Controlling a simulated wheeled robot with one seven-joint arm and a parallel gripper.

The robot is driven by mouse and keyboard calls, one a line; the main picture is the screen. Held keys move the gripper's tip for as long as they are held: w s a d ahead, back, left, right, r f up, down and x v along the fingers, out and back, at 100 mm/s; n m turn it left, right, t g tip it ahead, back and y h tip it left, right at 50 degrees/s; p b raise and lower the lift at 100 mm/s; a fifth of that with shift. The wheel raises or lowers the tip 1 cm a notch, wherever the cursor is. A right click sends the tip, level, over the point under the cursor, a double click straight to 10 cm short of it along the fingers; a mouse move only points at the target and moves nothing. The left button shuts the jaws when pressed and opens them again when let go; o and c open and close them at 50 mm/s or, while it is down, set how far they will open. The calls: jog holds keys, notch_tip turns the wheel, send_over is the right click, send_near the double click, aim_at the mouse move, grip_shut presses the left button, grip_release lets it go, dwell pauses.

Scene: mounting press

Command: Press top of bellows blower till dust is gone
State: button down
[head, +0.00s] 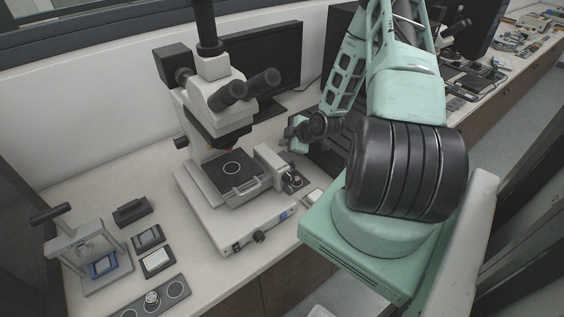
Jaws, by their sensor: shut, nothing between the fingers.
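I cannot clearly pick out a bellows blower or any dust. A small round ribbed metal piece (152,298) stands on a dark strip with ring marks at the lower left; it is too small to identify. My gripper (296,136) is small in view, to the right of the microscope and above the bench. It is shut and empty, well away from the round piece. Its fingertips are hard to make out.
A stereo microscope (215,100) with a dark stage (236,170) stands mid-bench. A lever press (88,250) holding a blue piece is at left. A black block (132,211) and two small trays (157,261) lie between them. A monitor (270,62) stands behind.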

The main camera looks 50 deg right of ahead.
aim_at(285, 159)
jog(key=shift+f+b, duration=1.3)
jog(key=shift+f, duration=0.75)
jog(key=shift+f, duration=0.1)
jog(key=shift+f+b, duration=0.3)
jog(key=shift+b, duration=0.2)
jog(key=shift+f+b, duration=0.75)
jog(key=shift+f, duration=0.05)
dwell(1.0)
jog(key=shift+r, duration=0.15)
jog(key=shift+r+p, duration=0.75)
jog(key=shift+r, duration=0.3)
jog(key=shift+r+p, duration=1.6)
jog(key=shift+r, duration=1)
